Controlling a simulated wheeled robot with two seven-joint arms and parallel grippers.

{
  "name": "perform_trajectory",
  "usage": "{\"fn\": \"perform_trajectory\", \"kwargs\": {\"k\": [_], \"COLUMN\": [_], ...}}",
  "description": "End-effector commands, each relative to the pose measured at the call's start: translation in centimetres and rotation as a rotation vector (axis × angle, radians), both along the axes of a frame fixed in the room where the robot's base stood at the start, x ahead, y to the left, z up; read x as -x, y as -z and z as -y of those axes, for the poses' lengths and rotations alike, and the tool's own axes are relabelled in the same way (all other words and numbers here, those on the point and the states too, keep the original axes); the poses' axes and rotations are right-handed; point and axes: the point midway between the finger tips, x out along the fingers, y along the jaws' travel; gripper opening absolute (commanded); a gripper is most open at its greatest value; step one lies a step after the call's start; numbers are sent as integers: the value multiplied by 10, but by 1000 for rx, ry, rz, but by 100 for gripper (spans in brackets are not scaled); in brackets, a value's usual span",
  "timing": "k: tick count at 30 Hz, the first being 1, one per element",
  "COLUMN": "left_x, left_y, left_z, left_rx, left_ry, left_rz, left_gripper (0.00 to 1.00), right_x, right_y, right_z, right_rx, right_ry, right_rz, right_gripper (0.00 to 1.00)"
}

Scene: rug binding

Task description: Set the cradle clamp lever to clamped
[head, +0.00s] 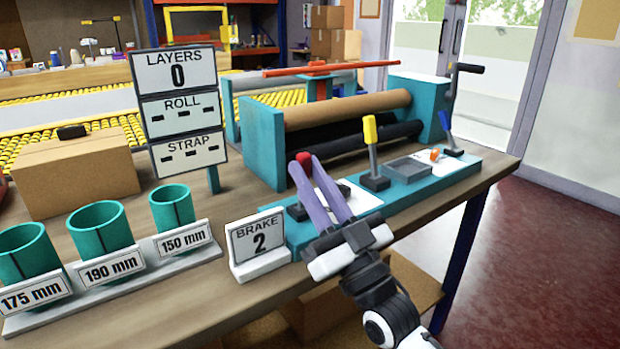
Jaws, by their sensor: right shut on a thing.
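The teal control panel (414,189) along the table's front edge carries several levers. A lever with a red knob (304,158) stands at its left end, its base mostly hidden behind my fingers. A yellow-handled lever (371,131) stands near upright in the middle. A blue-handled lever (446,124) stands at the right, tilted a little left. I cannot tell from any label which one is the cradle clamp lever. My right gripper (308,166), with purple fingers, is shut on the red-knobbed lever near its top. My left gripper is not in view.
Behind the panel is the teal winding machine (265,148) with a brown roller (345,108) and a crank (463,69). Teal tubes (100,229) and a cardboard box (77,177) occupy the table's left.

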Motion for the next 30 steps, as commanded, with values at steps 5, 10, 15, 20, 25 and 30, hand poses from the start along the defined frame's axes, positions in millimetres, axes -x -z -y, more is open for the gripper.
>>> {"fn": "perform_trajectory", "kwargs": {"k": [5, 10, 15, 20, 25, 30], "left_x": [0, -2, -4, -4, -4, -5], "left_y": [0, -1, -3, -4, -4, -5], "left_z": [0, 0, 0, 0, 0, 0], "left_rx": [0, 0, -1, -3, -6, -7], "left_ry": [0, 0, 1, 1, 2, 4], "left_rz": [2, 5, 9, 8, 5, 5], "left_gripper": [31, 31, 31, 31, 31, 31], "right_x": [0, 0, 3, 18, 41, 59], "right_y": [1, 1, 4, 17, 38, 53], "right_z": [0, 0, 2, 13, 30, 43], "right_rx": [2, 1, 1, 4, 4, 2], "right_ry": [0, 0, 1, 1, 1, 1], "right_rz": [-2, -2, -3, -4, -6, -4], "right_gripper": [36, 36, 36, 36, 36, 36]}}
